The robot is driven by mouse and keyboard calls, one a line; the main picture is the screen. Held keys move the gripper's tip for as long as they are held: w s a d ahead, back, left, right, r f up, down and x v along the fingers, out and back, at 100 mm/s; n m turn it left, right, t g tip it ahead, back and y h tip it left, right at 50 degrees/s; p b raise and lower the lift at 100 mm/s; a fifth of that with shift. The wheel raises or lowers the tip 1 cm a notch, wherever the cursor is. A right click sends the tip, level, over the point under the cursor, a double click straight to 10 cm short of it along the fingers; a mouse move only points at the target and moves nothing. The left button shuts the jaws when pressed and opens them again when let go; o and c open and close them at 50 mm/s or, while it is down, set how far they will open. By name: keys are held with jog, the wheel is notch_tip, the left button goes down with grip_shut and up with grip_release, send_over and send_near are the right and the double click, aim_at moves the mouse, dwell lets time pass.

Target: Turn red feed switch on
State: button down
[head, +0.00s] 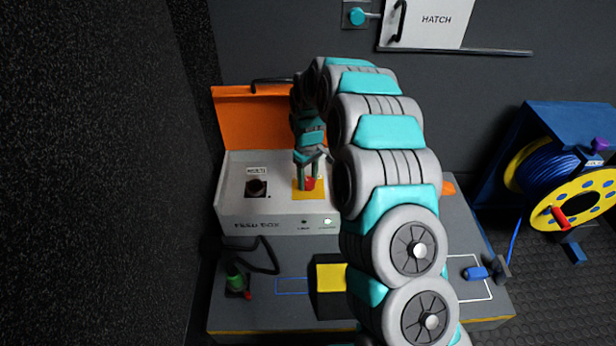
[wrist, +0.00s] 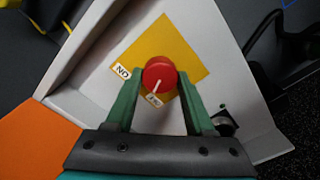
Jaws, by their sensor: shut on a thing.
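The red feed switch (wrist: 159,71) is a round red knob on a yellow square (wrist: 188,42) of the white feed box (head: 236,203). It also shows in the head view (head: 310,184), just under my gripper (head: 309,172). In the wrist view my gripper (wrist: 160,76) has one green finger on each side of the knob and is shut on it. The knob's white pointer line aims at the partly covered OFF label (wrist: 153,99). The ON label (wrist: 123,71) lies to its left and is clear.
A black switch (head: 257,187) sits left on the same box, with small indicators on its front. The orange lid (head: 250,113) stands open behind. A green-and-black connector (head: 236,281) and a yellow-topped block (head: 330,277) are in front. A blue cable reel (head: 570,200) stands right.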

aim_at(308, 181)
jog(key=m+p, duration=0.1)
jog(key=m, duration=0.5)
jog(key=shift+m, duration=0.3)
jog(key=m+p, duration=0.1)
jog(key=m, duration=0.5)
jog(key=shift+m, duration=0.3)
jog(key=shift+c, duration=1.3)
grip_release()
jog(key=shift+r, duration=0.15)
notch_tip(308, 181, up, 7)
jog(key=shift+r+p, duration=0.15)
jog(key=shift+p, duration=0.2)
jog(key=shift+r, duration=0.1)
